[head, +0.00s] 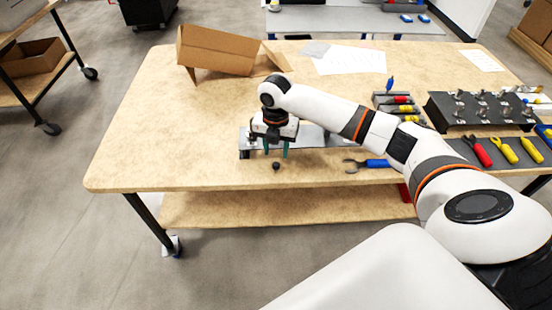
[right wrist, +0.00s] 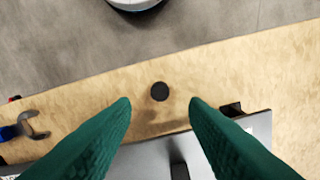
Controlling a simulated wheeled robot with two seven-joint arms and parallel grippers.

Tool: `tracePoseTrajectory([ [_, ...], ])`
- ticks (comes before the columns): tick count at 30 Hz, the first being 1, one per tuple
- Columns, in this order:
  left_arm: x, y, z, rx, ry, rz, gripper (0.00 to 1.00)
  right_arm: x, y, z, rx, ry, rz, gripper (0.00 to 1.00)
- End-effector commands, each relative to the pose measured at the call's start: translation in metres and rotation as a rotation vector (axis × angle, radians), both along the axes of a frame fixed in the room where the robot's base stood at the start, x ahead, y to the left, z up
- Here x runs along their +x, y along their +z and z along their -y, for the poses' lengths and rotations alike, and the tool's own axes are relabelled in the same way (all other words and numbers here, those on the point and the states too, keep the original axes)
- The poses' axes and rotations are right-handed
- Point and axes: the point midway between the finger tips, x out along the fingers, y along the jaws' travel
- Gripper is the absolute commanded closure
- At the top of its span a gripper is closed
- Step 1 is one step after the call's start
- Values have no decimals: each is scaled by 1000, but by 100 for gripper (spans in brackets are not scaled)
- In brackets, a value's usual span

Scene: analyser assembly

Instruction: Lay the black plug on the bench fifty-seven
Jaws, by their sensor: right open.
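The black plug (head: 276,166) is a small dark round piece on the bench (head: 130,160), near its front edge. In the right wrist view the plug (right wrist: 160,91) lies on the wood, centred beyond the gap between the fingertips and touching neither. My right gripper (head: 276,154) has two green fingers and points down over the front edge of a grey metal plate (head: 314,138). The gripper is open and empty in the right wrist view (right wrist: 160,103). My left gripper is not in view.
A blue-handled wrench (head: 372,163) lies right of the plate. A black rack (head: 478,110) and red and yellow tools (head: 506,150) fill the bench's right side. An open cardboard box (head: 215,52) and papers (head: 345,58) lie at the back. The bench's left part is clear.

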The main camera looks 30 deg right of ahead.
Motion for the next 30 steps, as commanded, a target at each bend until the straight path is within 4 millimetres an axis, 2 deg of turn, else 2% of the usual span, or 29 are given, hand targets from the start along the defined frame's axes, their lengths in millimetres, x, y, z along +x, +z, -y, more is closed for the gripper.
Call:
tracePoseTrajectory([
  [3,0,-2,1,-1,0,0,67,1,26,0,1,0,5,59],
  [7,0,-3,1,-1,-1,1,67,1,46,0,1,0,2,59],
  [12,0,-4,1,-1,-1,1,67,0,60,-1,1,-1,0,59],
  [16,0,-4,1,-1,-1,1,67,0,62,-1,1,-1,-1,59],
  [22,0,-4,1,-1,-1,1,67,0,61,-1,1,-1,-1,59],
  [25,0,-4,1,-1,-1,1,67,-4,53,-9,4,-14,1,59],
  [28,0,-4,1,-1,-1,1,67,-17,29,-34,16,-74,7,59],
  [30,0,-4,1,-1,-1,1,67,-34,6,-62,37,-159,21,59],
])
